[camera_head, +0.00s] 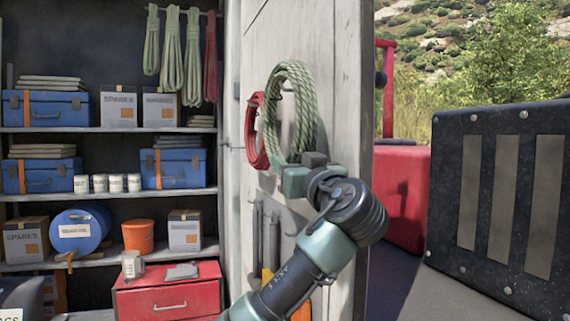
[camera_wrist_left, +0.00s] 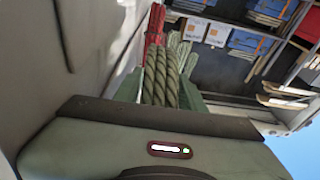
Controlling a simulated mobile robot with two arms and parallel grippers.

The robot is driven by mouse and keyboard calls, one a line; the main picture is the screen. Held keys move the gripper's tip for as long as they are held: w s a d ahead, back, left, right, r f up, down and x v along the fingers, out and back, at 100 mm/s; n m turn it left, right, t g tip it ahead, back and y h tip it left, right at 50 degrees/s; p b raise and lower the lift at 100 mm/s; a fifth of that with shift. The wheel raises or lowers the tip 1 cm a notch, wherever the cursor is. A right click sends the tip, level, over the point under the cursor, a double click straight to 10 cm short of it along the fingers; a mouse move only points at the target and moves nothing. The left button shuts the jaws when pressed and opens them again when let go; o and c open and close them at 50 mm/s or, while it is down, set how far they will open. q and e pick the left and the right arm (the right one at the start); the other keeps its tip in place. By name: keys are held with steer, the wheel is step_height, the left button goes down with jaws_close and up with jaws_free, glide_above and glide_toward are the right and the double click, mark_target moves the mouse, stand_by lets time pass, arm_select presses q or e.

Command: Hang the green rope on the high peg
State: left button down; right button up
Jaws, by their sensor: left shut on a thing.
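The green rope (camera_head: 305,100) is a coiled loop against the pale door panel, and its strands also show in the left wrist view (camera_wrist_left: 160,82). My left gripper (camera_head: 303,170) is shut on the coil's lower end, with rope between its fingers in the wrist view (camera_wrist_left: 160,95). A small dark peg (camera_head: 287,87) shows inside the upper part of the loop; I cannot tell whether the rope rests on it. My right gripper is not in view.
A red rope coil (camera_head: 254,132) hangs on the panel just left of the green one. Tools (camera_head: 268,245) hang below. Shelves (camera_head: 110,194) with blue cases and boxes stand left. A black speckled case (camera_head: 500,205) and a red block (camera_head: 405,180) stand right.

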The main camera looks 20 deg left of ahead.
arm_select(q)
steer(key=shift+w+d+f, duration=0.15)
steer(key=shift+d+f, duration=0.05)
steer(key=shift+f, duration=0.3)
steer(key=shift+w+d+f, duration=0.1)
steer(key=shift+d+f, duration=0.05)
steer(key=shift+f, duration=0.3)
steer(key=c, duration=0.8)
jaws_free()
steer(key=shift+s, duration=0.1)
steer(key=shift+c, duration=0.2)
steer(key=shift+o, duration=0.4)
steer(key=shift+r, duration=0.15)
